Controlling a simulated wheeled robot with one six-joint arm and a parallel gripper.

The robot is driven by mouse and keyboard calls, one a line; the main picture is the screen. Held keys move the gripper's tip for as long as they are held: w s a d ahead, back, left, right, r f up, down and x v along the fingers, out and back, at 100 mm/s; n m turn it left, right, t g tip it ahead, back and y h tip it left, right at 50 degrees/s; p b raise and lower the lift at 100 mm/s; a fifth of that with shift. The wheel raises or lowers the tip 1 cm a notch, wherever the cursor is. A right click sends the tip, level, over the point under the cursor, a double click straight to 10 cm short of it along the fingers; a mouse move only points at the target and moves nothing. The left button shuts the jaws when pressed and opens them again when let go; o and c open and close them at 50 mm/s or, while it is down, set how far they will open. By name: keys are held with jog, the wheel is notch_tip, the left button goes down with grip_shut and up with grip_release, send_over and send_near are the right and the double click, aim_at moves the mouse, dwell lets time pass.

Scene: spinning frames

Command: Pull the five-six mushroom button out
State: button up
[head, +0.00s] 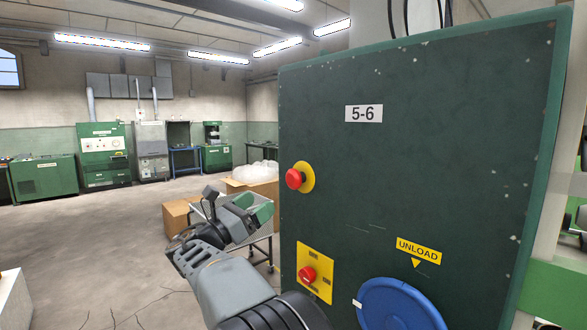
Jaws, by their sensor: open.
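The dark green panel (430,160) bears a white plate marked 5-6 (364,113). Below and left of it a red mushroom button (294,179) stands out from a round yellow backing (308,176), near the panel's left edge. I cannot tell from this view whether it is pressed in or out. My gripper (227,198) is open, left of the panel and a little lower than the button. It is apart from the button, and nothing shows between its fingers.
Lower on the panel, a red knob (307,274) sits on a yellow square plate (323,284). A blue round cover (400,307) is under the yellow UNLOAD label (419,250). A trolley (262,236) and cardboard box (177,215) stand behind my gripper. Open floor (90,240) lies left.

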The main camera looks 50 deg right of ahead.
aim_at(290, 178)
jog(key=p+x, duration=0.4)
jog(key=x, duration=0.9)
jog(key=shift+r, duration=0.15)
jog(key=shift+c, duration=0.2)
jog(key=c, duration=1.2)
jog(key=shift+w+a+b, duration=0.1)
jog(key=shift+a+b, duration=0.3)
jog(key=shift+a, duration=0.3)
jog(key=shift+d, duration=0.15)
jog(key=o, duration=1.2)
jog(key=shift+a, duration=0.25)
jog(key=shift+o, duration=0.2)
jog(key=shift+d, duration=0.1)
